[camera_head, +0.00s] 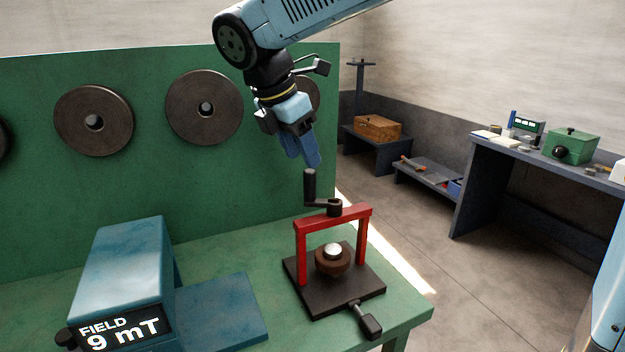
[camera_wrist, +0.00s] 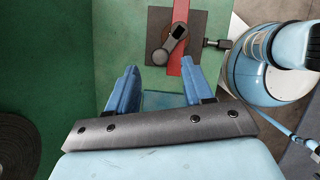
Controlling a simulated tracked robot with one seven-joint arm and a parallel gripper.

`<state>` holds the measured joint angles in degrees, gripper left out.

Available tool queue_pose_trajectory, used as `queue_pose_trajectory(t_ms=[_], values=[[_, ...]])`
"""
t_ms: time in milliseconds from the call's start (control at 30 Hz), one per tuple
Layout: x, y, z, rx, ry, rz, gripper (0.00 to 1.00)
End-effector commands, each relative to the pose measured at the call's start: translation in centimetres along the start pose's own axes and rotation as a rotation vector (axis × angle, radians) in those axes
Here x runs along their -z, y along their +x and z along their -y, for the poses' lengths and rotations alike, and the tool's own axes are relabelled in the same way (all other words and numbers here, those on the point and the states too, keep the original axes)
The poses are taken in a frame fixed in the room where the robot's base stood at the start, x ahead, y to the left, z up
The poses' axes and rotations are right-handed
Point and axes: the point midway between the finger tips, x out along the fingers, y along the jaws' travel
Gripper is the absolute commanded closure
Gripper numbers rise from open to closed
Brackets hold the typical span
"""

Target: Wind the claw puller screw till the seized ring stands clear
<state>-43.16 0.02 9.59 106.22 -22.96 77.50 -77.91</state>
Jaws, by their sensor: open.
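The claw puller (camera_head: 343,219) is a red frame standing on a dark base plate (camera_head: 372,285) at the bench's right corner. A black crank (camera_head: 328,206) with an upright grip (camera_head: 310,186) sits on top of it. Beneath the frame is a brown ring (camera_head: 331,267) around a bright rounded shaft end; how firmly it sits there cannot be seen. My gripper (camera_head: 304,162) is open and empty, just above the crank grip and not touching it. In the wrist view, the crank (camera_wrist: 170,43) lies beyond the open blue fingers (camera_wrist: 160,82).
A blue box with a "FIELD 9 mT" display (camera_head: 125,330) stands on the green bench (camera_head: 225,240), left of the puller. A black-handled lever (camera_head: 369,323) juts from the plate's front. Dark discs (camera_head: 204,107) hang on the green back panel. A side table (camera_head: 545,158) stands right.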

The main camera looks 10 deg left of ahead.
Motion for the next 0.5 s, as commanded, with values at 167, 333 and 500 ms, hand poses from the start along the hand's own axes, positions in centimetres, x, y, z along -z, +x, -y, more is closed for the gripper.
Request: queue_pose_trajectory(t_ms=[167,333,500], values=[[0.0,3.2,0.0,0.002,0.000,0.000,0.49],[0.1,5.7,0.0,0.001,0.001,-0.001,0.49],[0.0,7.2,0.0,0.001,0.001,-0.001,0.49]])
